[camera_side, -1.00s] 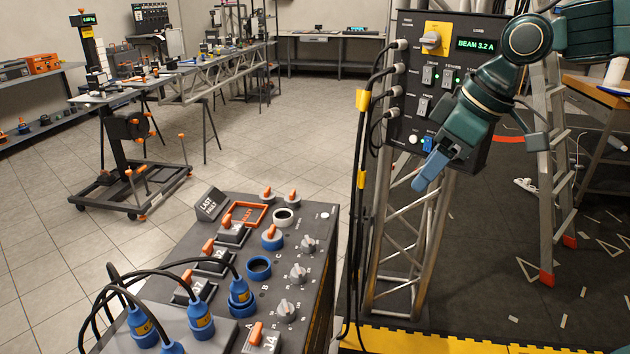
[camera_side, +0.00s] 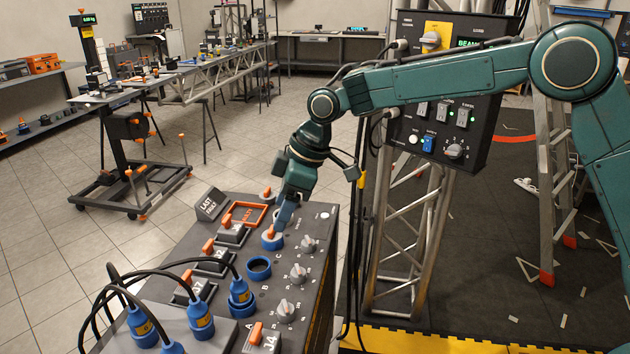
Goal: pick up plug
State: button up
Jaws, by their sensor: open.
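Several blue plugs with black cables and yellow labels stand at the near left of the console. One plug (camera_side: 239,292) stands upright in a blue socket on the console; another plug (camera_side: 200,318) stands left of it. My gripper (camera_side: 280,223) points down over the far part of the console, beside a blue socket (camera_side: 273,243) with an orange piece on it. It is well behind and right of the plugs and holds none of them. It is seen side-on, and I cannot tell whether its tip touches the socket.
The dark console (camera_side: 318,240) carries grey knobs, orange-handled switches and an empty blue socket ring (camera_side: 258,267). A control box (camera_side: 470,150) on a metal truss stands behind my arm, with hanging cables. Plug cables arch over the console's near left.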

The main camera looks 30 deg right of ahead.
jog(key=n, duration=0.2)
send_near(241, 278)
jog(key=d+r, duration=0.1)
jog(key=shift+w+r+g+y, duration=0.15)
jog(key=shift+w+g+y, duration=0.15)
jog(key=shift+w, duration=0.1)
jog(key=shift+x, duration=4.3)
jog(key=x, duration=0.3)
jog(key=shift+s+a+f, duration=0.1)
jog(key=shift+s+f, duration=0.1)
jog(key=shift+f, duration=0.05)
jog(key=shift+x, duration=0.85)
